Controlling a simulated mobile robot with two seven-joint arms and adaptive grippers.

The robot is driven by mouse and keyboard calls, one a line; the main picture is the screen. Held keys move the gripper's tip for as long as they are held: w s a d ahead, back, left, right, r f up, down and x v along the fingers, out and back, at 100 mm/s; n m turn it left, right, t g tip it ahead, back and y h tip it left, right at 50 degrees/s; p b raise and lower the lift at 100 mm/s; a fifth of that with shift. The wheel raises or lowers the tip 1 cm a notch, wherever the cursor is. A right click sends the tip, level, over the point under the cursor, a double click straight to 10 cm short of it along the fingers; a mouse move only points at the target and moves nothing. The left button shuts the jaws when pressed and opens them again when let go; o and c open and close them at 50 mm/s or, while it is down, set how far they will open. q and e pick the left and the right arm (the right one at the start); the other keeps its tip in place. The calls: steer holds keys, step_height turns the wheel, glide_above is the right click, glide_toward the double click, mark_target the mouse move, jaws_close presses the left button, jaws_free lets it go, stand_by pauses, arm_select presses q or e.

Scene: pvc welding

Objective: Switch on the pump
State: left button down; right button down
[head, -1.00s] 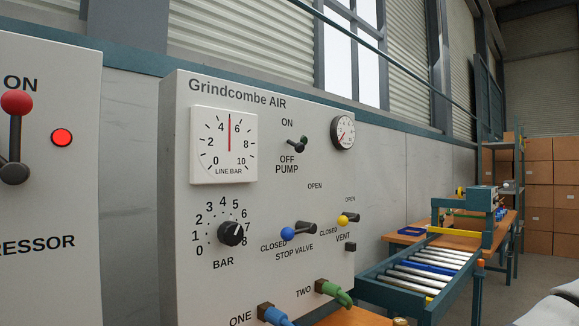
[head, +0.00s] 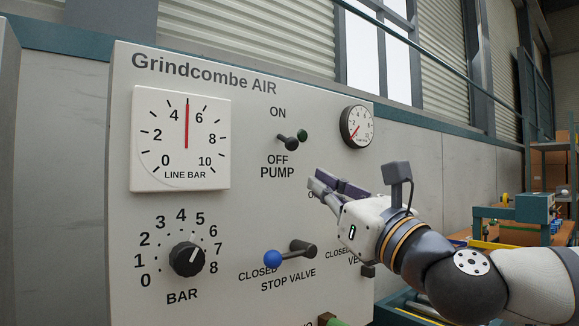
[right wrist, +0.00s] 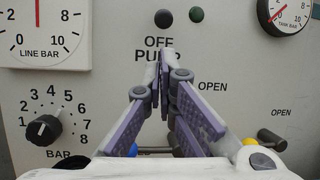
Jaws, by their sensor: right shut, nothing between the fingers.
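The pump switch (head: 290,143) is a small dark lever on the grey Grindcombe AIR panel (head: 240,215), between the ON and OFF labels. Its knob sits low, just above the word OFF. A dark green round lamp (head: 302,135) is beside it and looks unlit. In the right wrist view the switch knob (right wrist: 163,18) and lamp (right wrist: 196,14) show above the fingertips. My right gripper (head: 316,184) is shut and empty, below and right of the switch, apart from it. In the wrist view its fingertips (right wrist: 165,56) overlap the PUMP label. My left gripper is not in view.
The line gauge (head: 181,139) reads about 5. Below are the BAR dial (head: 187,259) and the blue-knobbed stop valve (head: 290,253). A small gauge (head: 357,126) is at upper right. My right arm partly hides the vent valve, whose yellow knob (right wrist: 250,142) shows in the wrist view.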

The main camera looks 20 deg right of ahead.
mark_target(278, 158)
steer(key=shift+a, duration=0.1)
steer(key=x, duration=1)
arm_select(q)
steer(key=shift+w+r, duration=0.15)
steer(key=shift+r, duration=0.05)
